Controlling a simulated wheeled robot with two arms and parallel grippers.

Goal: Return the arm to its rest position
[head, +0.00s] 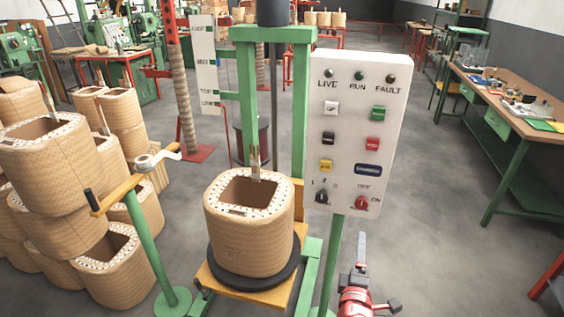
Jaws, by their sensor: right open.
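My right gripper (372,303) is at the bottom of the head view, right of the green press frame and below the control box. It is open, and I see nothing between its fingers. My red and grey arm link rises beside it. My left gripper is not in view. A wrapped coil (248,230) with a square opening stands upright on a black round base (254,276) over a yellow platform. The right gripper is apart from the coil and the box.
The white control box (358,135) stands on a green post (332,265) near my right gripper. Stacked coils (55,165) fill the left. A green workbench (500,105) is at right. Grey floor between is clear.

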